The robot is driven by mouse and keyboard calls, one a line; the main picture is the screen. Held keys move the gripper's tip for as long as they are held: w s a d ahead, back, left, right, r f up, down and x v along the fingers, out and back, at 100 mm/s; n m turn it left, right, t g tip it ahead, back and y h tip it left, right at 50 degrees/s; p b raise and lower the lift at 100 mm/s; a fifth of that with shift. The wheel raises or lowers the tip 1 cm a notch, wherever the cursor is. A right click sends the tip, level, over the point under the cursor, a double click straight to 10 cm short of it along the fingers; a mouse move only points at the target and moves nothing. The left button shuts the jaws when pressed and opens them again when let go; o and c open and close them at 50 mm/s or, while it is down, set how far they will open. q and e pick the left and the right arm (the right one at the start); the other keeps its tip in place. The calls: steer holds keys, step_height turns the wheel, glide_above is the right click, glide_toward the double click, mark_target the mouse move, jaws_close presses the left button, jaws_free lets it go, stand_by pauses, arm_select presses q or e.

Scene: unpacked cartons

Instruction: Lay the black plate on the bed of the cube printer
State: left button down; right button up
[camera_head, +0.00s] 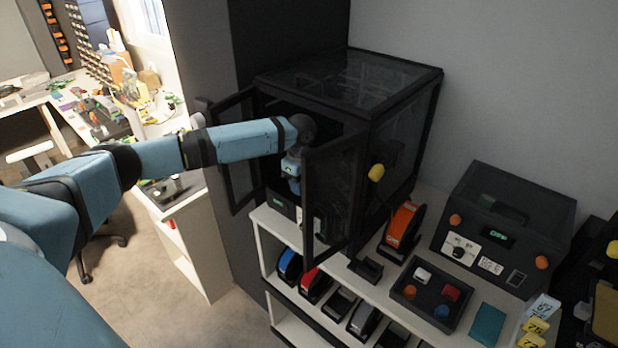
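The cube printer (385,140) is a black, dark-glazed box on the white shelf unit, with both front doors swung open. My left arm comes in from the left and reaches between the doors. My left gripper (294,186) points down inside the printer, low in the opening; its fingertips are dark and partly hidden by the right door (335,190), so I cannot see whether they are apart or hold anything. I cannot make out the black plate or the printer's bed against the dark interior. My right gripper is not in view.
Right of the printer are an orange-and-black device (401,226), a dark tray of coloured pieces (409,299) and a black machine with orange knobs (505,228). The open left door (238,150) stands close to my arm. Several cartridges fill the lower shelf.

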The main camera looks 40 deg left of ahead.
arm_select(q)
steer(key=shift+w+d+f+b, duration=0.15)
steer(key=shift+w+f+b, duration=0.1)
steer(key=shift+w+b, duration=0.7)
steer(key=w+b, duration=0.2)
steer(key=b, duration=0.1)
steer(key=shift+w+d+f, duration=0.1)
steer(key=shift+w+f, duration=0.05)
steer(key=shift+f, duration=0.2)
steer(key=shift+w+b, duration=0.35)
steer(key=shift+w, duration=0.05)
steer(key=shift+r+p, duration=0.25)
steer(key=shift+p, duration=0.15)
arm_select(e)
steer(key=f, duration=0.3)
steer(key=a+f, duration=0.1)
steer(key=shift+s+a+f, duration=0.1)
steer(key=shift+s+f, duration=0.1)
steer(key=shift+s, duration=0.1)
arm_select(q)
steer(key=shift+w, duration=0.7)
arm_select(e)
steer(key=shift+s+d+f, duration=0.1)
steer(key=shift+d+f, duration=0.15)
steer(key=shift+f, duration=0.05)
arm_select(q)
steer(key=shift+w, duration=0.1)
steer(key=shift+w, duration=0.25)
